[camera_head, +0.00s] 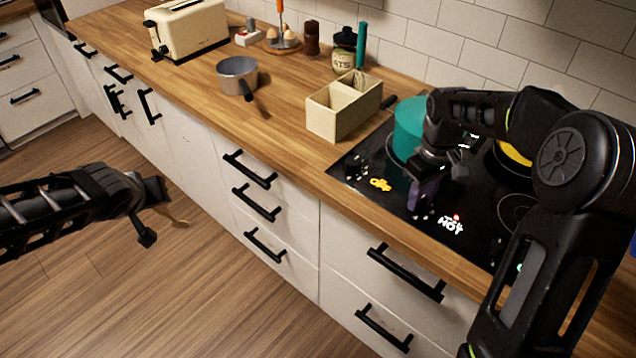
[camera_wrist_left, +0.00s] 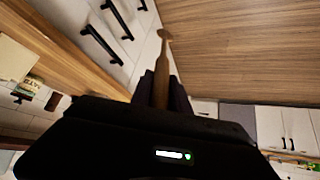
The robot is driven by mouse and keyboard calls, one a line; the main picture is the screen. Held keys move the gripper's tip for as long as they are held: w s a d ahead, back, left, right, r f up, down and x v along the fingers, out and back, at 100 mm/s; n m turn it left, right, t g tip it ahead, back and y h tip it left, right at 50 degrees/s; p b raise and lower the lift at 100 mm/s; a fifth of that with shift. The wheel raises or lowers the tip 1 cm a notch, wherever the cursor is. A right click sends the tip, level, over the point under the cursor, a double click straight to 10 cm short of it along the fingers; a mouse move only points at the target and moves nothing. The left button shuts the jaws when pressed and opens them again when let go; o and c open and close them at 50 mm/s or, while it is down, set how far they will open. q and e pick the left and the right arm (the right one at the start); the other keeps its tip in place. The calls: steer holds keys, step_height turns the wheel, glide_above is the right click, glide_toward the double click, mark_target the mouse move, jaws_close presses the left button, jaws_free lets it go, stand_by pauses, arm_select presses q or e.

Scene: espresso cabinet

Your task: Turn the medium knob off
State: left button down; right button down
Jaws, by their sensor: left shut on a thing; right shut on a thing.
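The black cooktop (camera_head: 478,214) is set into the wooden counter. My right gripper (camera_head: 418,203) points down at its front part, with the fingers closed on what appears to be a knob, mostly hidden by them. White marks show on the glass around the fingertips. Another black knob (camera_head: 356,166) stands free at the cooktop's left corner. I cannot tell the knob's setting. My left gripper (camera_head: 160,203) is out over the floor, shut on a wooden utensil (camera_head: 178,216). The utensil also shows between the fingers in the left wrist view (camera_wrist_left: 161,78).
A teal pot (camera_head: 407,128) stands on the cooktop just behind my right gripper. A yellow item (camera_head: 513,152) is farther right, partly behind my arm. A divided wooden box (camera_head: 338,122) and a grey saucepan (camera_head: 237,74) stand left. Drawer handles (camera_head: 407,272) stick out from the cabinet front.

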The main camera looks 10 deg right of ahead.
arm_select(q)
steer(key=shift+f, duration=0.1)
arm_select(e)
steer(key=shift+n, duration=0.7)
steer(key=c, duration=1)
jaws_free()
steer(key=shift+c, duration=0.2)
steer(key=shift+r, duration=0.1)
arm_select(q)
steer(key=shift+f+b, duration=0.8)
steer(key=shift+b, duration=0.1)
arm_select(e)
step_height(320, 180, up, 12)
